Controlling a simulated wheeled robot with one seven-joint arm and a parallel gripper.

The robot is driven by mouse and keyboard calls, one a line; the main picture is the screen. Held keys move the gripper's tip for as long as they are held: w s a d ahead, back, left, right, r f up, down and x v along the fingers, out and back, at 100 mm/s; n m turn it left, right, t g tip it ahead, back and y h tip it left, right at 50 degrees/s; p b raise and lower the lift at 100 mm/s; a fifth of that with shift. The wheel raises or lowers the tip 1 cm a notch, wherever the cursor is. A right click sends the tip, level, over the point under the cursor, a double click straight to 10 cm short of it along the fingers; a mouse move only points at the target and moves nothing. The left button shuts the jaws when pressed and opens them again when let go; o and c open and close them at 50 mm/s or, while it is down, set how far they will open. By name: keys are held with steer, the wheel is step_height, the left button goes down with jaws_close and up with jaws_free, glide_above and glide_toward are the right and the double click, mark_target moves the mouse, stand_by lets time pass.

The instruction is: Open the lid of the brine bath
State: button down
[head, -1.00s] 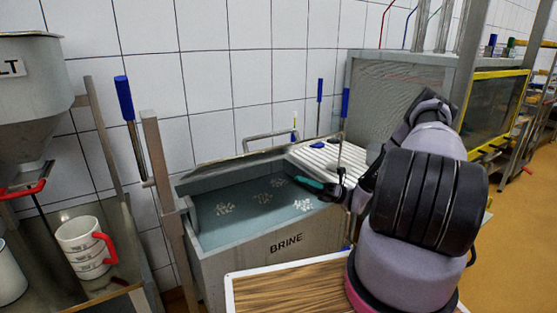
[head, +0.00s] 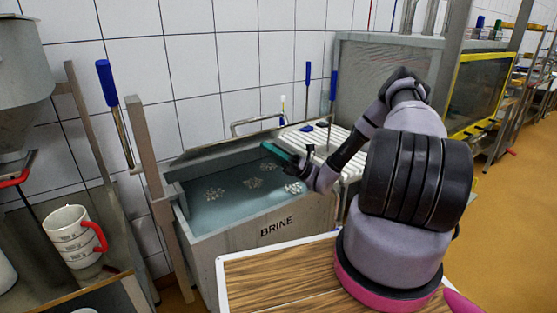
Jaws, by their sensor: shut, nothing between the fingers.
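The brine bath (head: 262,240) is a grey tank lettered BRINE, with blue-green liquid and several pale clusters visible inside. Its top is uncovered over the liquid. A thin grey panel (head: 215,146), apparently the lid, lies along the back edge, seen almost edge-on, with a metal bar handle (head: 255,122) behind it. Its exact angle is hard to tell. My gripper (head: 275,152), with a teal part at its tip, is over the right back part of the bath, close to the panel's right end. It looks shut and empty; contact with the panel cannot be seen.
A white ribbed board (head: 325,138) lies right of the liquid. A wooden board (head: 270,285) with a white rim is in front. A blue-handled tool (head: 107,85) and upright post (head: 150,150) rise beside the bath.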

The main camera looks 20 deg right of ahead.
steer(key=shift+w+a+r, duration=0.2)
steer(key=shift+w+r, duration=0.3)
steer(key=shift+r, duration=0.3)
steer(key=shift+r, duration=0.1)
